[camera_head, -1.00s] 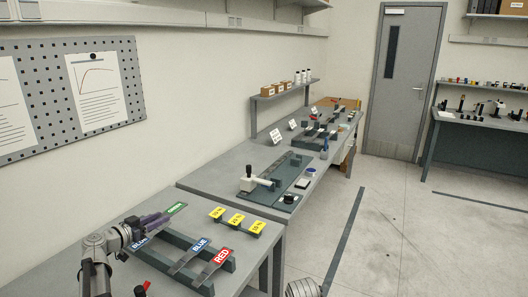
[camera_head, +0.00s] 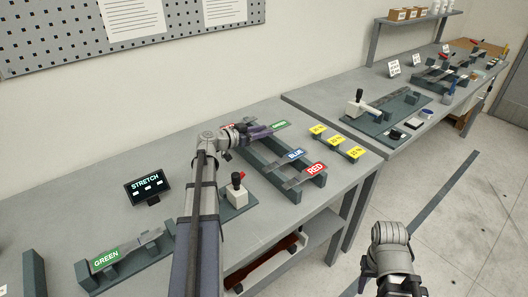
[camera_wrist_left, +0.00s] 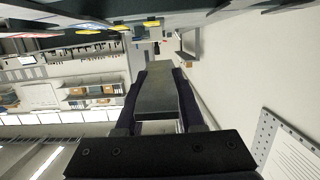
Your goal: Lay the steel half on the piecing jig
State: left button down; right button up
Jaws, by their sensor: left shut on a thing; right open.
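My left gripper (camera_head: 258,133) is over the far side of a dark rack (camera_head: 262,166) in the head view. It is shut on a flat grey steel strip; a green label (camera_head: 279,125) shows just beyond its fingertips. In the left wrist view the steel strip (camera_wrist_left: 157,92) lies between the dark fingers. I cannot tell whether it touches the rack. Strips labelled BLUE (camera_head: 296,154) and RED (camera_head: 315,168) lie on the rack. A dark stand at the front left carries a strip labelled GREEN (camera_head: 106,258). I cannot tell which fixture is the piecing jig. My right gripper (camera_head: 396,288) is open at the bottom right, partly cut off.
A STRETCH display (camera_head: 147,187) and a small lever device (camera_head: 238,190) stand on the near table. Several yellow tags (camera_head: 336,142) stand to the right of the rack. A second bench (camera_head: 370,75) holds more fixtures.

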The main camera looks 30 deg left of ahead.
pick_arm(q)
jog(key=shift+f+b, duration=3)
jog(key=shift+f, duration=0.55)
jog(key=shift+f, duration=0.1)
jog(key=shift+f, duration=0.15)
jog(key=c, duration=0.5)
grip_release()
